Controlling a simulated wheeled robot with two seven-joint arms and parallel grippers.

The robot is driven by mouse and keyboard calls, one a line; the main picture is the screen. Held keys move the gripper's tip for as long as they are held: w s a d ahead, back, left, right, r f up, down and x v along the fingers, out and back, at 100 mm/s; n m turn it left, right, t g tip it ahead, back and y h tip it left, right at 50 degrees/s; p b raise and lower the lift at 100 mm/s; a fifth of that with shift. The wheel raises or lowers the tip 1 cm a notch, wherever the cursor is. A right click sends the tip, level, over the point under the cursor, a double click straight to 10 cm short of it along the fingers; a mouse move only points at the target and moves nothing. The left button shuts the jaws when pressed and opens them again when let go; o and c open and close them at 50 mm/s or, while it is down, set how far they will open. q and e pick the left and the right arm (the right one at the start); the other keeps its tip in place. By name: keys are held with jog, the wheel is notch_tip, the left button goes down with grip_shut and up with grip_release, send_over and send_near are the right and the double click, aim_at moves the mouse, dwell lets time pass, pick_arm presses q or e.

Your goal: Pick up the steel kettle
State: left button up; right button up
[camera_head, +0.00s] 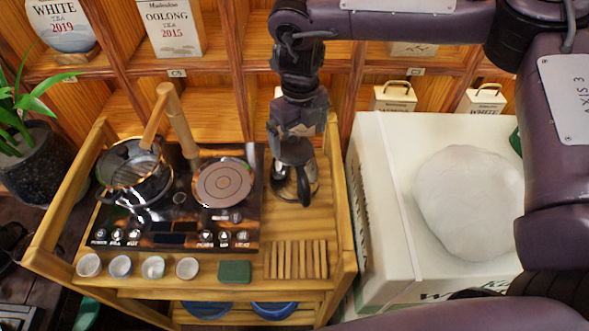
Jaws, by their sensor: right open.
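The steel kettle (279,172) appears to stand on the wooden top of the tea cart, right of the black cooktop. Only small shiny parts of it show, because my right gripper (293,190) covers most of it from above. The right gripper points down with its fingers apart, at the kettle's dark handle. I cannot tell whether a finger touches the handle. My left gripper is not in view.
A pot with a wooden handle (135,175) stands on the cooktop's left burner. Small cups (153,267), a green block (235,271) and a slatted wooden rack (296,260) line the front. A white box (385,265) stands right of the cart. Shelves rise behind.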

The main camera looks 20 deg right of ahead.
aim_at(300, 152)
jog(key=shift+s+f, duration=0.15)
jog(key=shift+f, duration=0.3)
jog(key=f+p, duration=0.1)
jog(key=f, duration=0.1)
jog(key=f+p, duration=0.1)
jog(key=f, duration=0.1)
jog(key=shift+w+d+f, duration=0.15)
jog(key=shift+w+f, duration=0.05)
jog(key=shift+f, duration=0.25)
jog(key=c, duration=1.9)
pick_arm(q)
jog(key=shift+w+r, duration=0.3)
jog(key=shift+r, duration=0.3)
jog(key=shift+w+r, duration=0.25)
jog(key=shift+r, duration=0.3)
pick_arm(e)
jog(key=shift+r, duration=0.15)
